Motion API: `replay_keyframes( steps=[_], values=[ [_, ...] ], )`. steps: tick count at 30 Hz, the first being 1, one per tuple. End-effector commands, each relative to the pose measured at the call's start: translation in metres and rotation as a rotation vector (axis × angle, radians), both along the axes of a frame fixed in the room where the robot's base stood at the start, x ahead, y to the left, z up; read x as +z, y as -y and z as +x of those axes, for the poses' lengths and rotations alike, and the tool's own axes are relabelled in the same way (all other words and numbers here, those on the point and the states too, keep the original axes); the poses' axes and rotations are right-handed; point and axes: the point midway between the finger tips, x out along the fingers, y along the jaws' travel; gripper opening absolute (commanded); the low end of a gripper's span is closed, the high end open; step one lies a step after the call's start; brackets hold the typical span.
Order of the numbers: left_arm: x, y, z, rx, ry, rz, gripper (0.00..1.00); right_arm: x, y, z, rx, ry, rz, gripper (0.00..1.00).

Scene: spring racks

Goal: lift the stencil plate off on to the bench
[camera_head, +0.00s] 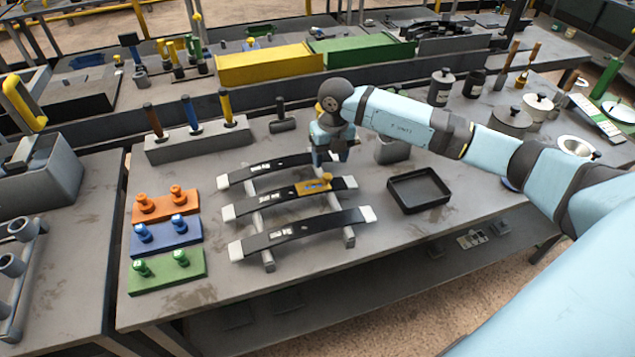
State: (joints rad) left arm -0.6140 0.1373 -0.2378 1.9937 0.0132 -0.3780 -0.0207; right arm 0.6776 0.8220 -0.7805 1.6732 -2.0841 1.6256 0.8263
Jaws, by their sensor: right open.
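The stencil plate seems to be the small orange-yellow plate (314,186) with a raised knob, lying on the middle one of three dark curved springs (281,205). The springs have pale ends and rest across a grey rack (268,259). My right gripper (331,160) is open and points down, just above and behind the plate, over the far spring (262,171). It looks apart from the plate. The arm hides part of the bench behind it. My left gripper is not in view.
Orange (153,208), blue (157,245) and green (151,282) blocks with pegs stand left of the rack. A black tray (418,190) sits to its right. A grey tool holder (180,147) stands behind. The bench (330,280) is clear in front.

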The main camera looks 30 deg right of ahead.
Motion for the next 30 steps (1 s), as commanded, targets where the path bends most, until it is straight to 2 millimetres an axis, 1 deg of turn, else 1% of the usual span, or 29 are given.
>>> replay_keyframes(
  steps=[1, 3, 11, 15, 18, 22, 28, 29, 30],
  values=[
    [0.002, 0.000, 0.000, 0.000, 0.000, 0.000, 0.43, -0.008, -0.001, 0.000, -0.002, -0.004, 0.001, 0.57],
    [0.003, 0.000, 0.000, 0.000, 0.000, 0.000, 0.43, -0.017, -0.001, 0.001, 0.000, -0.001, 0.001, 0.57],
    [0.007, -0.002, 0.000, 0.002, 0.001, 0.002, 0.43, -0.037, -0.001, 0.002, -0.001, -0.002, 0.002, 0.57],
    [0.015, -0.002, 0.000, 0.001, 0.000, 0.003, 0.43, -0.058, 0.001, 0.006, -0.001, -0.003, 0.003, 0.57],
    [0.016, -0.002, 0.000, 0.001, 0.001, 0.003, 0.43, -0.072, 0.000, 0.007, 0.000, -0.001, 0.002, 0.57],
    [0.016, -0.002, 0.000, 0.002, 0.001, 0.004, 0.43, -0.080, 0.000, 0.007, 0.001, 0.000, 0.002, 0.57],
    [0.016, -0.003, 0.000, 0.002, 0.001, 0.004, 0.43, -0.080, 0.000, 0.007, 0.001, 0.001, 0.002, 0.57],
    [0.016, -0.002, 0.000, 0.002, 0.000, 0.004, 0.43, -0.080, 0.000, 0.007, 0.001, 0.001, 0.002, 0.50],
    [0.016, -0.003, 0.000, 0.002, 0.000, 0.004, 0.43, -0.080, 0.000, 0.007, 0.001, 0.001, 0.002, 0.41]
  ],
)
